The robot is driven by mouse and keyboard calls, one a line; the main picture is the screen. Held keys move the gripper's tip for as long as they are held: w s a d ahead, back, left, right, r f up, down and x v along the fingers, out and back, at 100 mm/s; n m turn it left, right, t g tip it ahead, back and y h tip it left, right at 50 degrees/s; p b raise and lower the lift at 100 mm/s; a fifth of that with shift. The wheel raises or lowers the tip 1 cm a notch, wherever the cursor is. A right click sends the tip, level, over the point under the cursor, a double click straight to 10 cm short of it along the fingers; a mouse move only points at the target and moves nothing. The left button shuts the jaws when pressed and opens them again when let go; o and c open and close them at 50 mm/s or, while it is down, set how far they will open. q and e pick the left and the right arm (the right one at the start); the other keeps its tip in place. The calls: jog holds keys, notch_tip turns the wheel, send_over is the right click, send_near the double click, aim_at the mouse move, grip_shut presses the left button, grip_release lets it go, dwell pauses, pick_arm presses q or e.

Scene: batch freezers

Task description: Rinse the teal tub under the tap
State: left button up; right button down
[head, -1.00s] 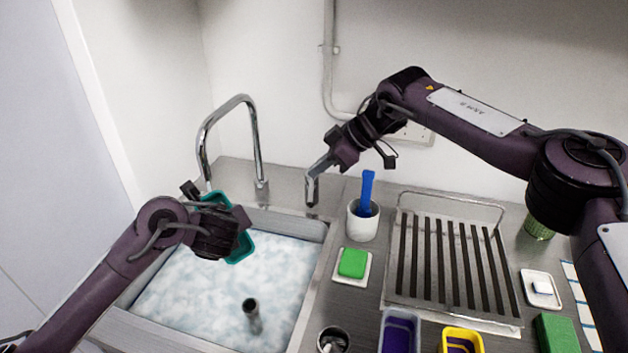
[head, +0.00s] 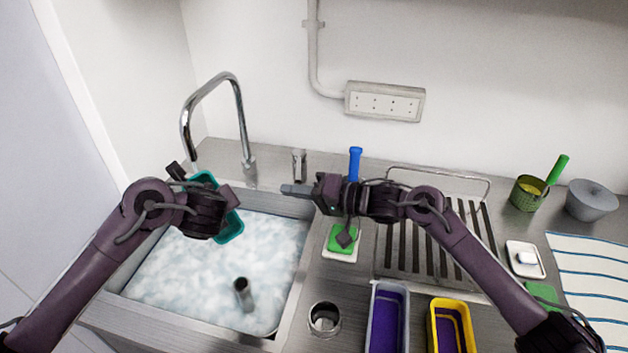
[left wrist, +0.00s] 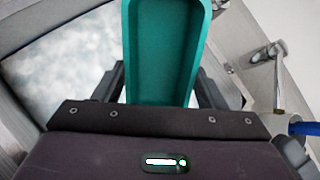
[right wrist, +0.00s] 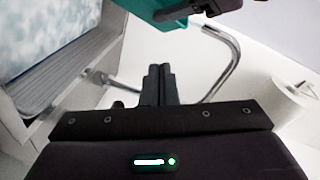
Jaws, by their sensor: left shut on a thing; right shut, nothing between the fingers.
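The teal tub (head: 232,228) is held tilted by my left gripper (head: 207,190), above the left back of the sink (head: 297,207). The gripper hides its middle; its inside shows in the left wrist view (left wrist: 162,55). The tall curved tap (head: 241,110) stands behind, its spout end beside the tub's upper end. I see no clear water stream. A small metal tap lever (head: 299,163) stands right of the tap. My right gripper (head: 286,190) is shut and empty, pointing left just in front of the lever. Its closed fingers (right wrist: 161,84) show in the right wrist view.
The sink holds whitish foamy water with an upright pipe (head: 243,294). Right of it are a green sponge (head: 342,236), a metal cup (head: 324,318), a purple-lined tub (head: 388,318), a yellow tub (head: 451,328) and a slatted rack (head: 437,172). A blue handle (head: 355,163) rises behind my right arm.

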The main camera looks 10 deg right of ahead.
jog(key=d+f+m+t+h, duration=0.1)
jog(key=d+m+t+h, duration=0.55)
jog(key=d, duration=0.85)
jog(key=m+g+y, duration=0.1)
jog(key=m+y, duration=0.1)
jog(key=y, duration=0.1)
send_near(299, 167)
jog(key=r, duration=0.1)
jog(key=shift+w+a+f+n+h, duration=0.1)
jog(key=shift+a+f+n+h, duration=0.1)
jog(key=shift+a, duration=0.75)
jog(key=shift+w+a+f+n+h, duration=0.1)
jog(key=shift+a+f, duration=0.15)
jog(key=shift+a, duration=0.65)
jog(key=shift+a+f+t+h, duration=0.1)
jog(key=shift+a+t+h, duration=0.25)
jog(key=shift+a, duration=0.5)
jog(key=shift+d, duration=0.1)
